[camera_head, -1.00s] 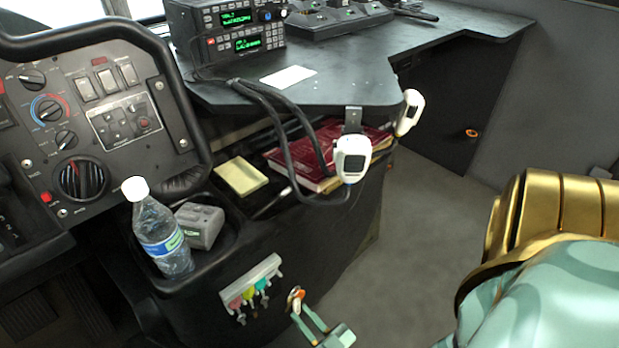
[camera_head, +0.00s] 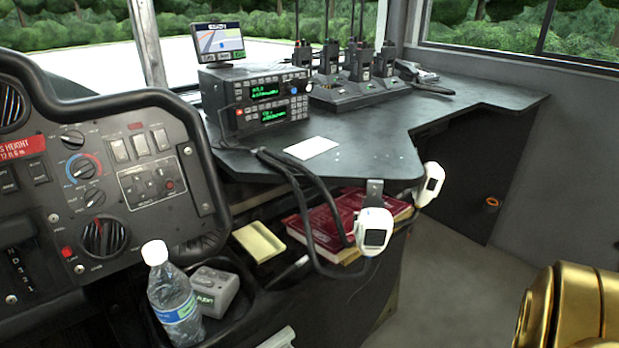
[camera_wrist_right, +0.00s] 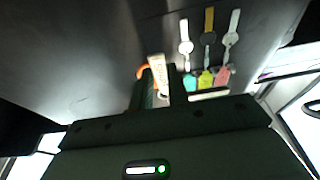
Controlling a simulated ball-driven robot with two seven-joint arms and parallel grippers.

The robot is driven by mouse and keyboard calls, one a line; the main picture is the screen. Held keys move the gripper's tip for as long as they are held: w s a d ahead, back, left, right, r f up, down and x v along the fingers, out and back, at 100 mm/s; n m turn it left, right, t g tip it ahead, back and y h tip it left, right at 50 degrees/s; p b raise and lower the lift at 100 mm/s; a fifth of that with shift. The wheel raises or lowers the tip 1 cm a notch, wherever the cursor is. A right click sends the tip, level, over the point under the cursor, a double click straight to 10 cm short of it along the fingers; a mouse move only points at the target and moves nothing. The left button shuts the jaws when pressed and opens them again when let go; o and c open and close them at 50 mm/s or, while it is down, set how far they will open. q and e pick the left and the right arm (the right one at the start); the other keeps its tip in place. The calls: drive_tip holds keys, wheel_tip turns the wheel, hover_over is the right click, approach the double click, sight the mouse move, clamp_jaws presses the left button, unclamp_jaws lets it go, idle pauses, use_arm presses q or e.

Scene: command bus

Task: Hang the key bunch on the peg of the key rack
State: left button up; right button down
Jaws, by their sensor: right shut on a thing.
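In the right wrist view my right gripper (camera_wrist_right: 155,98) is shut on the key bunch (camera_wrist_right: 159,72), which shows as a pale tag and an orange piece at the jaws. The key rack (camera_wrist_right: 208,95) is a white bar just right of the gripper. Keys with teal, yellow and pink heads (camera_wrist_right: 205,79) hang from it, upside down in this view. The bunch is beside the rack; I cannot tell if it touches a peg. In the head view only the top edge of the rack (camera_head: 279,339) shows at the bottom. My left gripper is not in view.
A water bottle (camera_head: 173,303) and a grey box (camera_head: 214,291) stand in the console tray left of the rack. A white handset (camera_head: 374,232) hangs from the desk edge above, near red books (camera_head: 321,228). Open floor (camera_head: 440,270) lies to the right.

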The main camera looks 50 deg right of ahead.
drive_tip(key=shift+w+d, duration=0.1)
drive_tip(key=shift+w, duration=0.35)
idle(0.6)
drive_tip(key=shift+w+d, duration=0.1)
drive_tip(key=shift+w, duration=0.35)
drive_tip(key=shift+w, duration=0.15)
drive_tip(key=shift+w+d, duration=0.1)
drive_tip(key=shift+w, duration=0.25)
drive_tip(key=shift+f, duration=0.25)
idle(0.6)
drive_tip(key=c, duration=1.3)
unclamp_jaws()
drive_tip(key=shift+s+a, duration=0.15)
drive_tip(key=shift+s, duration=0.55)
drive_tip(key=shift+s+a, duration=0.15)
drive_tip(key=shift+s, duration=0.5)
drive_tip(key=shift+s+a, duration=0.3)
drive_tip(key=shift+s, duration=0.85)
drive_tip(key=shift+s+a, duration=0.25)
drive_tip(key=shift+s, duration=0.9)
drive_tip(key=shift+s+a, duration=0.3)
drive_tip(key=shift+s, duration=0.85)
